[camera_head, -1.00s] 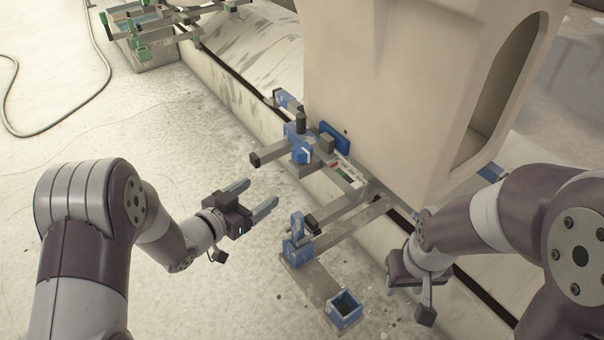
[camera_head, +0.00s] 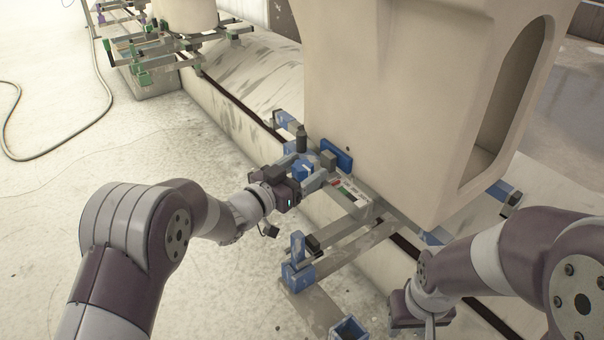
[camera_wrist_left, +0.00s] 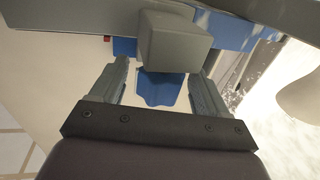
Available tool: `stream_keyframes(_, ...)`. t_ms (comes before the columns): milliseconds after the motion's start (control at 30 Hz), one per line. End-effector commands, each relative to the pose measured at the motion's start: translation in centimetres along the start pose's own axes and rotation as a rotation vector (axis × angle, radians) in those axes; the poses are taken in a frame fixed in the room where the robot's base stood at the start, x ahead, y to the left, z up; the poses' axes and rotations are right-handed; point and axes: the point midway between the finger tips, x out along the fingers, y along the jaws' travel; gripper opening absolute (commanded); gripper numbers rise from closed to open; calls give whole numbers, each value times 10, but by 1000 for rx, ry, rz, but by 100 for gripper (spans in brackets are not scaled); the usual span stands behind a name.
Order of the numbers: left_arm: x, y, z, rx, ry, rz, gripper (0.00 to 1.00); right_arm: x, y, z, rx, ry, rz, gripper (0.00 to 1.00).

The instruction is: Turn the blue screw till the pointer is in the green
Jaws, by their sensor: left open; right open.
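The blue screw (camera_head: 302,170) sits on the metal bracket at the foot of the large beige block. My left gripper (camera_head: 307,169) is at it, with its open fingers on either side. In the left wrist view the blue screw head (camera_wrist_left: 160,88) shows between the two fingers (camera_wrist_left: 158,88), with a gap on each side. The gauge strip (camera_head: 350,191), with red, green and white parts, lies just right of the gripper. Its pointer is too small to read. My right gripper (camera_head: 410,310) hangs low at the right, away from the screw; its fingers are mostly hidden.
The beige block (camera_head: 400,110) stands close behind the screw. A grey block (camera_wrist_left: 175,40) is just beyond the fingers in the wrist view. A second blue clamp (camera_head: 298,268) and an open blue box (camera_head: 348,330) are nearer me.

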Motion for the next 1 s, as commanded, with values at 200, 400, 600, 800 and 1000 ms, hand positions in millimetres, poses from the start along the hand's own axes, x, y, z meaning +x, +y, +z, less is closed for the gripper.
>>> stream_keyframes(200, 0, 0, 0, 0, 0, 0, 46, -1, 0, 0, 0, 0, 0, 43)
stream_keyframes(400, 0, 0, 0, 0, 0, 1, 24, -1, 0, 0, 0, 0, 0, 43)
stream_keyframes(600, 0, 0, -2, -1, -2, 35, 24, -10, 0, -1, 0, 0, 0, 43)
stream_keyframes(800, -1, -2, -5, -2, -3, 143, 24, -33, 0, -4, 0, 0, 0, 43)
stream_keyframes(1000, -1, -2, -5, -2, -3, 310, 24, -60, 0, -7, 0, 0, 0, 43)
